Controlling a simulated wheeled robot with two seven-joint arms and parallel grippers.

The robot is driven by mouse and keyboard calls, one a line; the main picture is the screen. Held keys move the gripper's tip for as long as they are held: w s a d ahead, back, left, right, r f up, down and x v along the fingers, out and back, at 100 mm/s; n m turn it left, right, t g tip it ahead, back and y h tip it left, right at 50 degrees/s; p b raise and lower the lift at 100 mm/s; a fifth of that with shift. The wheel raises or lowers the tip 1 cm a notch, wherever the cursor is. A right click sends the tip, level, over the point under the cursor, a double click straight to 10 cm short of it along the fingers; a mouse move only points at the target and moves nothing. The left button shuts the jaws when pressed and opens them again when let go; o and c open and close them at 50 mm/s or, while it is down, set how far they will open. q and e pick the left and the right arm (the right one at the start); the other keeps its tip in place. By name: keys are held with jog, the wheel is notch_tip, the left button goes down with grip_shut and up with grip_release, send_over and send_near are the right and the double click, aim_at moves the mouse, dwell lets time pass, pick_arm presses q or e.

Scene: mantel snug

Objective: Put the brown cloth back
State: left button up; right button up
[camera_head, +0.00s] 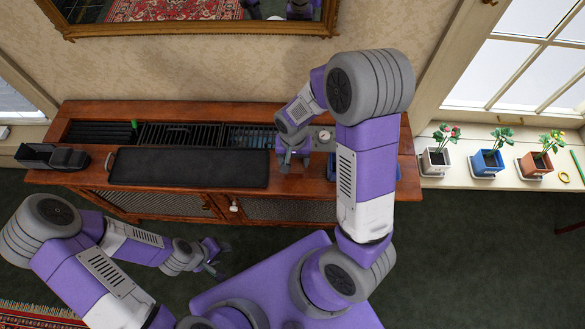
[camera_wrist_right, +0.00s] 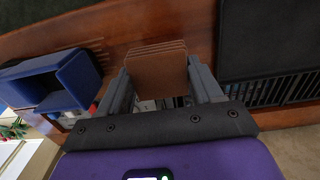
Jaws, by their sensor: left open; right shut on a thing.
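The brown cloth (camera_wrist_right: 157,68) shows in the right wrist view as a flat, layered brown piece with several edges at its top. My right gripper (camera_wrist_right: 162,88) is shut on it, one finger at each side. In the head view my right gripper (camera_head: 292,160) is over the wooden cabinet top, just right of the black mat. The cloth cannot be made out there. Whether it touches the wood below is unclear. My left gripper (camera_head: 217,260) is open and empty, in front of the cabinet and away from the cloth.
The wooden cabinet (camera_head: 90,180) carries a black mat (camera_head: 190,168), a black tray (camera_head: 35,153) and slatted recesses behind. A blue box (camera_wrist_right: 70,80) stands to the right of my right gripper, partly hidden by my arm in the head view. Potted plants (camera_head: 488,162) line the right sill.

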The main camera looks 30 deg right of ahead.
aim_at(294, 167)
notch_tip(294, 167, down, 5)
jog(key=shift+f+b, duration=0.2)
jog(key=shift+b, duration=0.6)
jog(key=shift+r, duration=0.15)
jog(key=shift+f, duration=0.25)
jog(key=o, duration=0.9)
jog(key=shift+o, duration=0.2)
jog(key=shift+r, duration=0.1)
jog(key=shift+r, duration=0.1)
